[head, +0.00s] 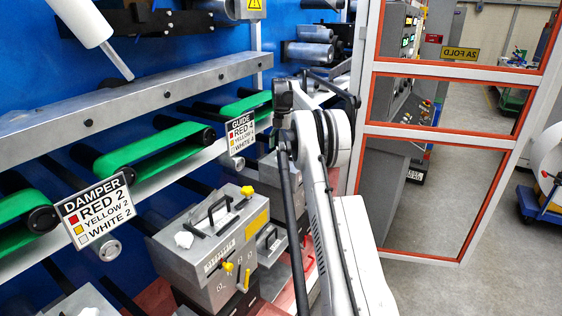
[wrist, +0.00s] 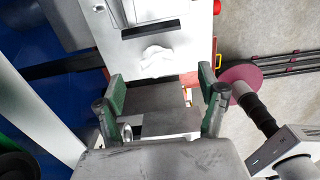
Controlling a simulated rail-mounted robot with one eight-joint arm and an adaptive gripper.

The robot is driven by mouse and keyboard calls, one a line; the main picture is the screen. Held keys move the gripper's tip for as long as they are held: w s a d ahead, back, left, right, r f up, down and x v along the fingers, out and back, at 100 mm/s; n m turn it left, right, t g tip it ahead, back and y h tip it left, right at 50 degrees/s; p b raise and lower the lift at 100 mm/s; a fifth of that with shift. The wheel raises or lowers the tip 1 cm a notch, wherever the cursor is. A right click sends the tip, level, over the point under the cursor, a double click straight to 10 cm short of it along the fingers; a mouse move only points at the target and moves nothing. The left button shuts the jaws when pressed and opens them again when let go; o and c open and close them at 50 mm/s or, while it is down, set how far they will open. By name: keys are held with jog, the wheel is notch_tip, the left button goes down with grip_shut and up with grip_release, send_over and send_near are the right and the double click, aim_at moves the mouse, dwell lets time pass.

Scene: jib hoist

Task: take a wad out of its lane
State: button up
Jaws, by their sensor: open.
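In the wrist view a crumpled white wad (wrist: 156,56) lies on a pale metal surface (wrist: 190,62), beyond my fingertips. My gripper (wrist: 163,84) is open with nothing between its green-padded fingers. It is apart from the wad. In the head view my white arm stands in the middle and its fingers cannot be made out. A white wad (head: 184,239) sits on top of a grey metal box (head: 215,245), and another white lump (head: 88,312) is at the bottom edge. I cannot tell which of these, if any, the wrist view shows, nor a lane's edges.
Green belts (head: 150,148) on rollers run under a long grey rail (head: 110,105). A DAMPER sign (head: 96,210) and a GUIDE sign (head: 241,131) hang in front. The box has a black handle and yellow knobs. An orange-edged glazed frame (head: 440,185) stands to the right.

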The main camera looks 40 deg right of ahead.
aim_at(282, 158)
jog(key=shift+w+a+f+p, duration=0.1)
jog(key=shift+f+p, duration=0.15)
jog(key=shift+f, duration=1.2)
jog(key=shift+w+f+p, duration=0.1)
jog(key=shift+f+p, duration=0.1)
jog(key=shift+f, duration=1.2)
jog(key=shift+c, duration=0.4)
jog(key=c, duration=0.9)
